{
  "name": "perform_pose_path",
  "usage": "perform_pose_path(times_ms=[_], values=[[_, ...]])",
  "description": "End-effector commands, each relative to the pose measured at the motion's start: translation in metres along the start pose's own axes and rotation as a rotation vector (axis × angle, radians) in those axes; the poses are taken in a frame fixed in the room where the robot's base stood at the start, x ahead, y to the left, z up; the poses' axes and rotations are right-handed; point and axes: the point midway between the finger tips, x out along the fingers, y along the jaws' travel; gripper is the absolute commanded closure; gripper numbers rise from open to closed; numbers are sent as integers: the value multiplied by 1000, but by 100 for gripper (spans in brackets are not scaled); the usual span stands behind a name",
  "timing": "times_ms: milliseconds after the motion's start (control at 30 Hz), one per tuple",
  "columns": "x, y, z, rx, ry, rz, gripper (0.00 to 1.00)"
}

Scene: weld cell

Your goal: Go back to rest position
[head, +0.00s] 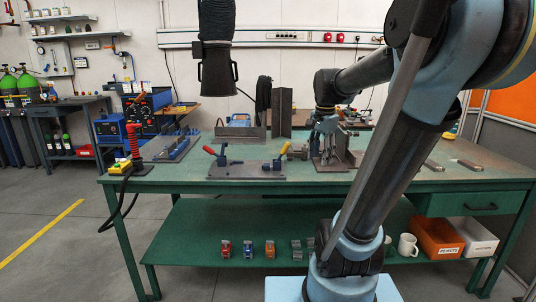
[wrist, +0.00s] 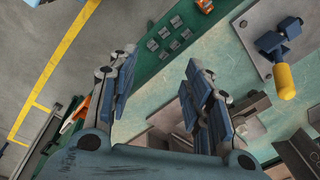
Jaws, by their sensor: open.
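My gripper (head: 326,126) is over the back middle of the green workbench (head: 400,182), close to grey metal fixture parts (head: 328,158). Its outline blends with those parts in the head view, so I cannot tell the exact gap. In the wrist view my gripper (wrist: 158,96) has its two padded fingers spread wide apart, with nothing between them. Bench top and lower shelf show beyond the fingertips. My arm reaches up from the front right and bends down to the bench.
A clamp plate (head: 245,171) with red and yellow handles lies left of my gripper; the yellow handle (wrist: 284,82) shows in the wrist view. Steel plates (head: 285,112) stand behind. The lower shelf (head: 190,235) holds several small clamps, mugs and boxes. Floor at left is clear.

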Motion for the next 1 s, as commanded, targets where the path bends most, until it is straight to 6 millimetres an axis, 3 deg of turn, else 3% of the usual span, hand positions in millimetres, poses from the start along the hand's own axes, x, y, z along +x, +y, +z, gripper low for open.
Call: perform_pose_path(times_ms=[200,600,800,1000], values=[[32,53,32,-285,17,-18,54],[106,133,82,-802,60,-38,54],[132,154,96,-964,76,-40,54],[139,160,99,-1011,81,-40,54]])
